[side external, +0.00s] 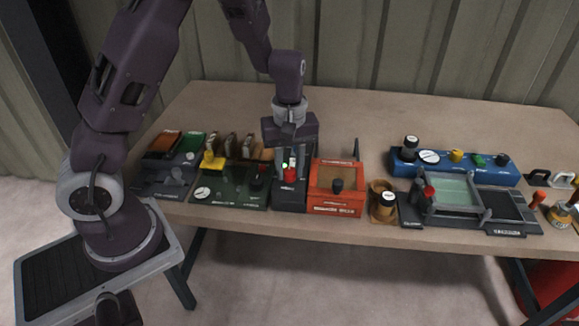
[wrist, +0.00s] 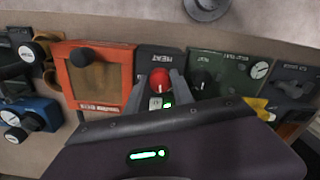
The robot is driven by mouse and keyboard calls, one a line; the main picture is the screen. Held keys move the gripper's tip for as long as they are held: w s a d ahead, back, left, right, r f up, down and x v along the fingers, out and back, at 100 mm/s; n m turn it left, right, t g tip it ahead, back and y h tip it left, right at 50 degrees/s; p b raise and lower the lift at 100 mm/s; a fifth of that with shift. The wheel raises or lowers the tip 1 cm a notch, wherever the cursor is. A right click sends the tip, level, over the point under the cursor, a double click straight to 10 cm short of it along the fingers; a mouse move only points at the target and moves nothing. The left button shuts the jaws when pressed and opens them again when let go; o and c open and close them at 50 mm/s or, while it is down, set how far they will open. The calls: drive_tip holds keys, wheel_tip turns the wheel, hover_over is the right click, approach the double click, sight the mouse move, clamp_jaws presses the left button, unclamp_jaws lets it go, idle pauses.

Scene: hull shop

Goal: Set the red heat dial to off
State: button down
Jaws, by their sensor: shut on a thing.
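The red heat dial (wrist: 159,77) sits on a dark panel marked HEAT (wrist: 160,57) in the wrist view. In the side external view the dial (side external: 290,174) shows low on its dark block, close to the table's front edge. My gripper (side external: 289,160) reaches down onto it from above. In the wrist view the two fingers of my gripper (wrist: 160,88) stand on either side of the red dial, shut on it. A small green light shows by the dial. The dial's pointer and its off mark cannot be made out.
An orange box (side external: 337,188) with a black knob stands close on the right of the heat block. A dark green panel (side external: 230,186) with a gauge stands close on the left. A blue unit (side external: 455,165) is farther right. The table's back (side external: 400,110) is clear.

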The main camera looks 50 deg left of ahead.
sight(290, 170)
drive_tip(key=n, duration=1.4)
idle(0.5)
drive_tip(key=c, duration=1.1)
unclamp_jaws()
wheel_tip(290, 170, up, 7)
drive_tip(key=shift+r, duration=0.1)
